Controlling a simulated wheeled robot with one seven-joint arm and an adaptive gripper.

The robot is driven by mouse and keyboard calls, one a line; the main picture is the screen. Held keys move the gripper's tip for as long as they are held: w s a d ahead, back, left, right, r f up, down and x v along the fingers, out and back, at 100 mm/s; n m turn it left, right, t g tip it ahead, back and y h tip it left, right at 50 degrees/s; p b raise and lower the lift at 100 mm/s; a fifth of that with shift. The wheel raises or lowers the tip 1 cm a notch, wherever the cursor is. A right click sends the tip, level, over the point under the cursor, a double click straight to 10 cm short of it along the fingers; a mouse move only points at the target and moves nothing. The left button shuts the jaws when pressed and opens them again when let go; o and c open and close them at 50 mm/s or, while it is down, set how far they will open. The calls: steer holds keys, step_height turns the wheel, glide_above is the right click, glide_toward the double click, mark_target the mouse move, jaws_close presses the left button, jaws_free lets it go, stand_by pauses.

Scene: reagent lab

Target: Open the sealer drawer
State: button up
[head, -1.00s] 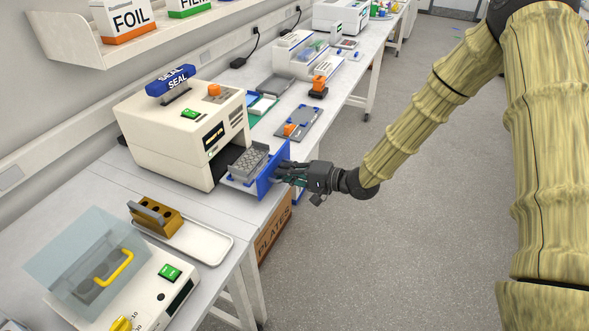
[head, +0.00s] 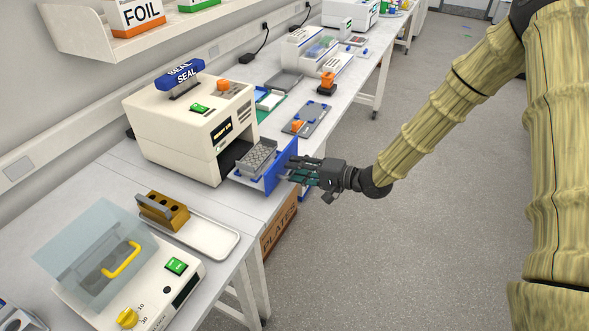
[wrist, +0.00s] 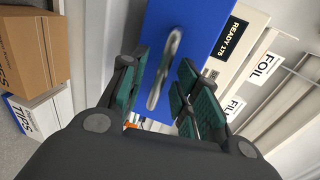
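The sealer (head: 175,125) is a cream box with a blue SEAL sign on top, standing on the bench in the head view. Its drawer stands out of the front opening, with a blue front panel (head: 285,163) and a grey welled block (head: 258,157) on its tray. In the wrist view the blue panel (wrist: 187,30) carries a grey bar handle (wrist: 164,72). My gripper (head: 290,178) is at the panel's outer side. In the wrist view its green-padded fingers (wrist: 163,70) are spread, one on each side of the handle, with gaps showing.
A clear-lidded device (head: 130,280) with a yellow handle, a white tray (head: 215,238) and a brown tube rack (head: 162,210) are at the near bench. A PLATES carton (head: 279,228) sits below the drawer. The floor at right is clear.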

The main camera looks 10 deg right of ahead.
steer(key=v, duration=1.1)
steer(key=s+f+n+g+h, duration=0.1)
steer(key=s+f+h, duration=0.1)
steer(key=s+f, duration=0.35)
steer(key=s+f+g+h, duration=0.1)
steer(key=s+f+h, duration=0.2)
steer(key=f, duration=0.6)
steer(key=s+f+n+g+h, duration=0.1)
steer(key=s+f+h, duration=0.1)
steer(key=s+f, duration=0.45)
steer(key=s+d+f+n+g+h, duration=0.2)
steer(key=s+f, duration=0.3)
steer(key=s, duration=0.5)
steer(key=s+d+f+n+g+h, duration=0.2)
steer(key=s+f, duration=0.4)
steer(key=s, duration=0.5)
steer(key=shift+s+g+h, duration=0.3)
steer(key=shift+g+h, duration=0.6)
steer(key=shift+h, duration=0.1)
